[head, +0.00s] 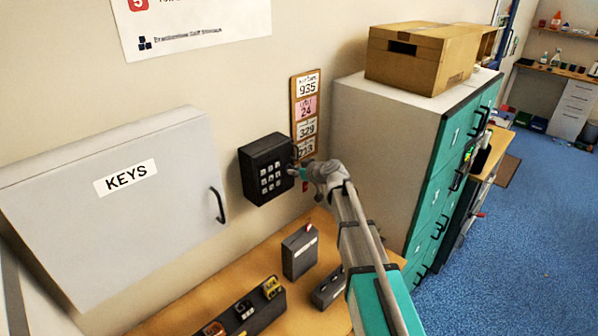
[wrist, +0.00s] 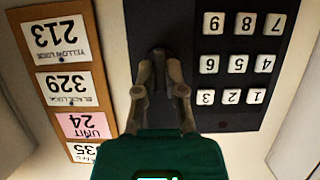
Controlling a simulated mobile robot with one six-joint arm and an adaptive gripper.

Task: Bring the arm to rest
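My arm reaches up from the lower right in the head view, with my gripper (head: 300,172) at the right side of a black keypad box (head: 266,170) on the wall. In the wrist view my gripper (wrist: 160,68) has its two fingers a small gap apart, in front of the box's dark plain side (wrist: 195,18), beside the number keys. A dark rounded part (wrist: 157,57) shows between the fingertips. I cannot tell whether they touch or grip it.
A board of number cards (head: 305,112) hangs right of the keypad. A grey KEYS cabinet (head: 120,205) is at left. Below is a wooden counter (head: 200,300) with small dark boxes (head: 299,251). A filing cabinet (head: 385,135) bearing a carton (head: 420,57) stands right. Blue floor (head: 510,235) is open beyond.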

